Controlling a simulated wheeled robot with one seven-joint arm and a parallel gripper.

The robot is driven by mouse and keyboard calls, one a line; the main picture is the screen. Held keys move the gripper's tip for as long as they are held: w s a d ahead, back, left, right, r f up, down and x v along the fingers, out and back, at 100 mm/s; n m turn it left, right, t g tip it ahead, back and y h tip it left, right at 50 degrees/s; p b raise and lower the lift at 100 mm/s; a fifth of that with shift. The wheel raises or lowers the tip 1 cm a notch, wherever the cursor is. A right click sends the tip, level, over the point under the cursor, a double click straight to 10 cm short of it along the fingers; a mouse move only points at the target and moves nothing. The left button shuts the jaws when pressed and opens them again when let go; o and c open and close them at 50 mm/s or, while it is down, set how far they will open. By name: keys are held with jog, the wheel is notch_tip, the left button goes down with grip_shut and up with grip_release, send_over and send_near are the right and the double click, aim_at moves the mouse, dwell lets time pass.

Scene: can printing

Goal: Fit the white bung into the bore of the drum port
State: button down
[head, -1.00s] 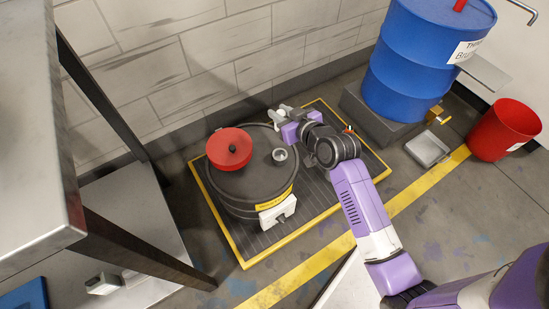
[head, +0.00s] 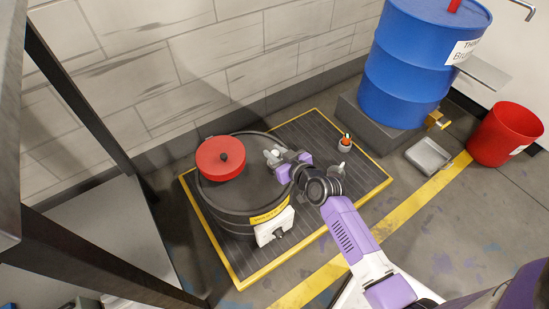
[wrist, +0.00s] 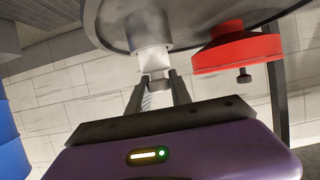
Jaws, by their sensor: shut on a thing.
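The dark drum (head: 245,190) stands on the left of the yellow-edged mat. My gripper (head: 279,160) is over the right part of its top. In the wrist view, which looks upside down, my gripper (wrist: 157,88) is shut on the white bung (wrist: 154,60). The pale drum port (wrist: 148,26) projects from the drum top, and the bung is in line with its mouth, very close or touching. I cannot tell whether any of the bung is inside the bore. In the head view my gripper hides most of the port.
A red round lid (head: 221,158) with a dark knob sits on the drum's left side, close to my gripper. The mat (head: 300,135) is mostly clear, with small containers (head: 344,144) at right. A blue barrel (head: 418,70) and red bucket (head: 505,135) stand farther right.

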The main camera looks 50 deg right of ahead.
jog(key=shift+f, duration=0.6)
jog(key=shift+f, duration=0.15)
jog(key=c, duration=1.2)
grip_release()
jog(key=shift+o, duration=0.2)
